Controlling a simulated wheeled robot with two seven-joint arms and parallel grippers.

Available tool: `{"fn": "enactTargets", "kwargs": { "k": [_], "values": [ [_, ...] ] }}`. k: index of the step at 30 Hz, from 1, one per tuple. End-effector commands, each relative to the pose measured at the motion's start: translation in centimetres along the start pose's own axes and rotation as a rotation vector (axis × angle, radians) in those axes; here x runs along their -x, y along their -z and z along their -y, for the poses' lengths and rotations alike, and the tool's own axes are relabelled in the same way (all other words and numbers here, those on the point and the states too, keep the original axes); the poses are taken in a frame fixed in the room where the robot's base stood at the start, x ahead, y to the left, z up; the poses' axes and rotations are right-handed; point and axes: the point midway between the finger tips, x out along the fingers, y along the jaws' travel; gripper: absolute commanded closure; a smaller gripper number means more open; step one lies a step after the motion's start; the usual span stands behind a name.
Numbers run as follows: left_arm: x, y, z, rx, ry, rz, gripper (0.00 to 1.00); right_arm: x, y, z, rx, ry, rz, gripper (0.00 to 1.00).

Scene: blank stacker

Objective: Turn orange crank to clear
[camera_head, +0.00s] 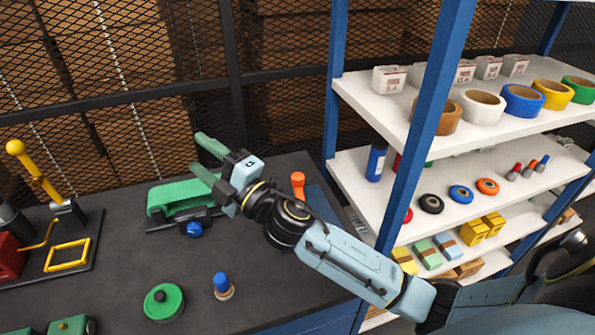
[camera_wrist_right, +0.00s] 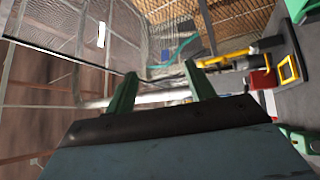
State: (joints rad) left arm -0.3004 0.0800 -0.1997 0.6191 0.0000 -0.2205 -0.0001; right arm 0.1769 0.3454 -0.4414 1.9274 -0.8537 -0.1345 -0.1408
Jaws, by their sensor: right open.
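An orange upright handle (camera_head: 298,184) stands on the dark bench, just right of my right gripper's wrist. Its lower part is hidden behind my arm, so I cannot tell whether it is a crank. My right gripper (camera_head: 201,154) has green fingers spread apart with nothing between them. It is held above the bench, over the green clamp-like tool (camera_head: 180,197). In the right wrist view the gripper (camera_wrist_right: 160,86) is also open and points towards the mesh wall. The left gripper is not in view.
A machine with a yellow lever (camera_head: 40,178), red block (camera_head: 8,258) and yellow frame (camera_head: 67,256) stands at left. A green disc (camera_head: 163,302) and blue-topped knob (camera_head: 222,285) lie in front. A shelf (camera_head: 345,182) with tape rolls stands at right.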

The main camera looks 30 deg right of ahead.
Motion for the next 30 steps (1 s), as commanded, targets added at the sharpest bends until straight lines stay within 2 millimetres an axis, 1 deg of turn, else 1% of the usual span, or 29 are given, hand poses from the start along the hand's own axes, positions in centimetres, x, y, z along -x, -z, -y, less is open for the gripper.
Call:
{"fn": "enactTargets", "kwargs": {
  "k": [1, 3, 5, 6, 8, 9, 11, 12, 14, 15, 17, 18, 20, 21, 24, 27, 30],
  "values": [
    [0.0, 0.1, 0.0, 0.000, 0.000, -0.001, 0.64, -1.6, 1.5, -0.6, 0.120, -0.016, -0.124, 0.46],
    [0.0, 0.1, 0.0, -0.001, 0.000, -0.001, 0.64, -2.9, 3.6, -0.4, 0.292, -0.020, -0.306, 0.46],
    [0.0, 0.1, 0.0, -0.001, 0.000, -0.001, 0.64, -3.6, 5.0, 0.2, 0.439, -0.006, -0.458, 0.46],
    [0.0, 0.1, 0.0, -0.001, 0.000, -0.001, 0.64, -3.9, 5.6, 0.9, 0.536, 0.013, -0.557, 0.46],
    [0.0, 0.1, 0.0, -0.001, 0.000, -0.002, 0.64, -4.0, 5.8, 2.1, 0.681, 0.058, -0.702, 0.46],
    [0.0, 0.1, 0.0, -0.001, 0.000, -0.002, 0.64, -3.9, 5.6, 3.0, 0.773, 0.098, -0.796, 0.46],
    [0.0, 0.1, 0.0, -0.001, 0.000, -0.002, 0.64, -3.6, 4.4, 4.4, 0.909, 0.177, -0.929, 0.46],
    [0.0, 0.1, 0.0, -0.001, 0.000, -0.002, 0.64, -3.3, 3.2, 5.2, 0.995, 0.240, -1.015, 0.46],
    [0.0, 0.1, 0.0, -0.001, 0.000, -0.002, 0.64, -2.6, 0.7, 6.1, 1.110, 0.355, -1.134, 0.46],
    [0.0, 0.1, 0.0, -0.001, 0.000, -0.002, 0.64, -2.1, -1.4, 6.3, 1.182, 0.443, -1.206, 0.46],
    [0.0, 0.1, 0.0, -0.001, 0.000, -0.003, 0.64, -1.2, -4.9, 6.2, 1.270, 0.593, -1.303, 0.46],
    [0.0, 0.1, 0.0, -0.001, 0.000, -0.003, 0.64, -0.5, -7.5, 5.7, 1.315, 0.700, -1.357, 0.46],
    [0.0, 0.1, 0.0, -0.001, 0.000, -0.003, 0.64, 0.6, -11.0, 4.5, 1.363, 0.861, -1.424, 0.46],
    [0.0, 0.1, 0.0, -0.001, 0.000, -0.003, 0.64, 1.4, -13.2, 3.5, 1.378, 0.966, -1.459, 0.46],
    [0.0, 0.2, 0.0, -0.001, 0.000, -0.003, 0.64, 3.2, -17.5, 0.6, 1.384, 1.191, -1.509, 0.46],
    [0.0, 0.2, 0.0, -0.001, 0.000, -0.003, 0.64, 4.7, -20.1, -1.8, 1.364, 1.348, -1.532, 0.46],
    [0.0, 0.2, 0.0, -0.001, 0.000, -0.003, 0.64, 5.5, -21.5, -3.2, 1.343, 1.436, -1.540, 0.46]
  ]
}}
